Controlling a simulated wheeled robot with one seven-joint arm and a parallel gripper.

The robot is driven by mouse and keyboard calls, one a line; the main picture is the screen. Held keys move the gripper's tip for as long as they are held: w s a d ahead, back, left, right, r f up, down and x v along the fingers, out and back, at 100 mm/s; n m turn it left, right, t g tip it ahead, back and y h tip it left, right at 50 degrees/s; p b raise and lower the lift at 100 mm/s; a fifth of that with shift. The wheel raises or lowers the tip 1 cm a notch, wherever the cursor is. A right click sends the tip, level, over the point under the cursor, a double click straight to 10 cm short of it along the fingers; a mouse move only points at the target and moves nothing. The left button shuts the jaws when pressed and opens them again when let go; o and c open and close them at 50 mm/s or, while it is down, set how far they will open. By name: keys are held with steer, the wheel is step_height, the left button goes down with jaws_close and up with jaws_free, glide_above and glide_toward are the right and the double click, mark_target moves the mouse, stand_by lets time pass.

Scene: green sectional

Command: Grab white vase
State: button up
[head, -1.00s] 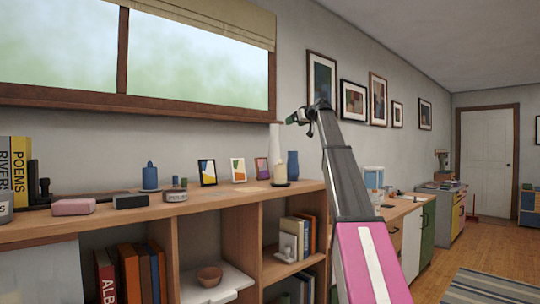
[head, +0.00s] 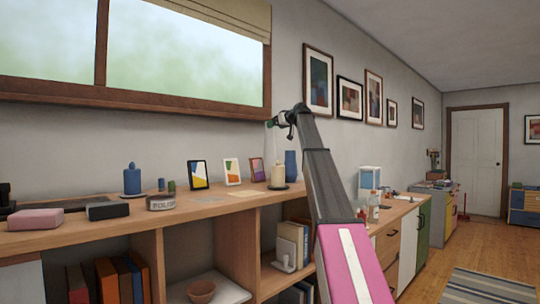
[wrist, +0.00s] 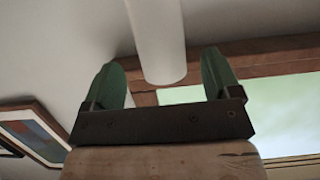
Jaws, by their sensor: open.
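The white vase (wrist: 158,38) is a plain pale cylinder in the wrist view, with one end showing between my fingers. In the head view it is hard to make out against the pale wall. My gripper (wrist: 162,68) is open, with one green finger on each side of the vase's end. Gaps show on both sides, and I see no grip on it. In the head view my gripper (head: 273,123) is high above the back of the wooden shelf unit (head: 215,212), with its green tip pointing left.
A cream candle (head: 277,176) and a blue vase (head: 291,165) stand close together below my gripper. Small picture frames (head: 232,171), a blue candle-shaped object (head: 132,179) and a tin (head: 161,202) are further left. A window (head: 185,60) is behind; framed pictures (head: 318,80) hang right.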

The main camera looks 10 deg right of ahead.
steer(key=x, duration=0.5)
steer(key=shift+f, duration=0.15)
steer(key=shift+s, duration=0.1)
steer(key=shift+c, duration=0.3)
jaws_close()
